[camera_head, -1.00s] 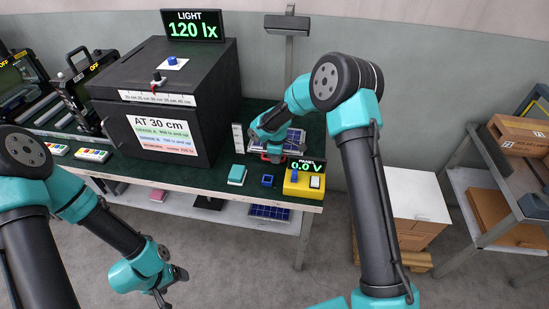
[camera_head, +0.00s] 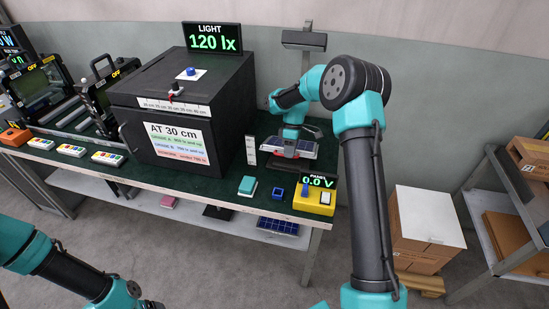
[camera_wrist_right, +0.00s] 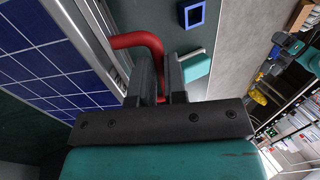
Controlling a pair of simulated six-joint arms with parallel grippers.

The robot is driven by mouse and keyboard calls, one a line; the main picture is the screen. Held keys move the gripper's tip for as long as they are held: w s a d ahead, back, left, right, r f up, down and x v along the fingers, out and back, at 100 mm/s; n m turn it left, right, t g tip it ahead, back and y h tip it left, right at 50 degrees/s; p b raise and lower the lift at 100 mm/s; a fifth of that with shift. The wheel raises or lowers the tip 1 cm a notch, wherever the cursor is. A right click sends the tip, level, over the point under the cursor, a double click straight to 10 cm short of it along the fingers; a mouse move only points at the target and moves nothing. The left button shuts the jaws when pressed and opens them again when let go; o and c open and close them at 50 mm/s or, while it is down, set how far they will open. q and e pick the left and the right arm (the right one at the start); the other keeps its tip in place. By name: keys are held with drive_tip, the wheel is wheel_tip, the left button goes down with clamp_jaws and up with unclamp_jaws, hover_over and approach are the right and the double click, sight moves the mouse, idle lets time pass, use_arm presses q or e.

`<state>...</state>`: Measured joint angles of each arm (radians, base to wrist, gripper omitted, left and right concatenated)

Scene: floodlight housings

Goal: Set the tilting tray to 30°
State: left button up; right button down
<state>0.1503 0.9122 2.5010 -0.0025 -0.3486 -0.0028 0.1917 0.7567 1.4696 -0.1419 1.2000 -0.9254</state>
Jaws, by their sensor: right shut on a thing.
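The tilting tray, with a blue solar panel (camera_head: 302,148) on it, sits at the right end of the bench under the lamp head. Its panel fills the left of the right wrist view (camera_wrist_right: 40,60). The tray looks tilted, but its angle cannot be read. My right gripper (camera_head: 288,151) is at the tray's near-left edge. In the wrist view its fingers (camera_wrist_right: 160,78) are shut on the tray's red handle (camera_wrist_right: 143,40). A white upright scale plate (camera_head: 251,151) stands left of the tray. My left gripper is out of the picture, below the bottom edge.
A yellow meter box (camera_head: 312,201) reading 0.0 V, a blue square part (camera_head: 278,193) and a teal block (camera_head: 247,186) stand in front of the tray. A large black box (camera_head: 185,120) is at left, with a 120 lx display (camera_head: 212,40). The lamp post (camera_head: 305,40) rises behind.

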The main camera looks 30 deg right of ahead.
drive_tip(key=shift+w+d+r, duration=0.25)
drive_tip(key=shift+r, duration=0.25)
drive_tip(key=shift+w+d+r, duration=0.25)
drive_tip(key=shift+r, duration=0.2)
drive_tip(key=c, duration=1.2)
unclamp_jaws()
drive_tip(key=shift+o, duration=0.2)
drive_tip(key=v, duration=1.7)
drive_tip(key=shift+r, duration=0.2)
drive_tip(key=shift+w, duration=0.1)
